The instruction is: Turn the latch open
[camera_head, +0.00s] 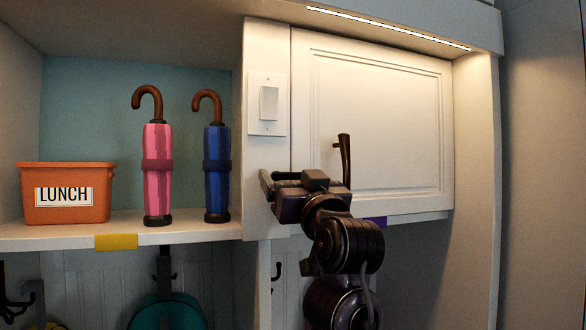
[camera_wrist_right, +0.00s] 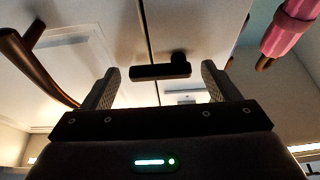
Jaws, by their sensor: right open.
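The latch (camera_wrist_right: 160,71) is a short dark bar with a round knob, lying across the seam beside the white cabinet door (camera_head: 385,120). In the head view it (camera_head: 287,176) shows in part, the rest hidden by my right gripper (camera_head: 268,184). My right gripper also shows in the wrist view (camera_wrist_right: 158,84), open, with a finger to each side of the latch and gaps between bar and fingers. I cannot tell whether the fingertips reach as deep as the latch. The latch bar runs roughly across from finger to finger. My left gripper is out of view.
A dark curved door handle (camera_head: 345,160) stands out just right of my right gripper. A light switch (camera_head: 268,103) is above it. Pink (camera_head: 157,170) and blue (camera_head: 217,172) umbrellas and an orange lunch bin (camera_head: 68,195) stand on the shelf at the left.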

